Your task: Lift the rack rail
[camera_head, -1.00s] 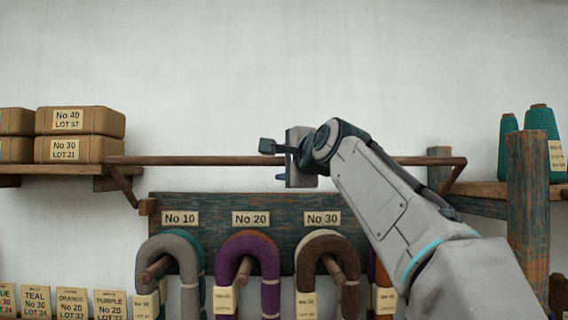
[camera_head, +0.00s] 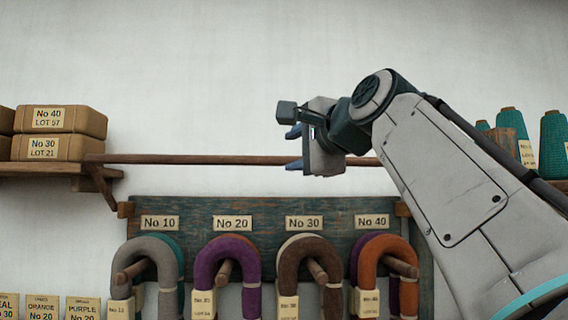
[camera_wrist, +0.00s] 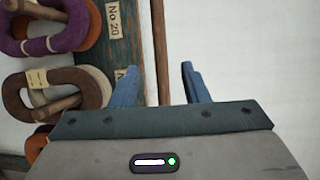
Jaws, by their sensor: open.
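The rack rail (camera_head: 190,160) is a long, thin brown wooden bar running level across the wall above the skein board. Its left end meets a wooden bracket; its right part is hidden behind my arm. My gripper (camera_head: 293,148) is open in front of the rail, with one blue finger above the rail's line and one just below it in the head view. In the wrist view, the rail (camera_wrist: 161,50) runs between the two spread fingers (camera_wrist: 159,82), nearer the right one by no clear amount. I cannot tell whether they touch it.
A board (camera_head: 190,206) with numbered labels and hanging skeins is below the rail. Wrapped packages (camera_head: 60,120) sit on the left shelf. Teal cones (camera_head: 553,140) stand at the right by a post. The wall above the rail is clear.

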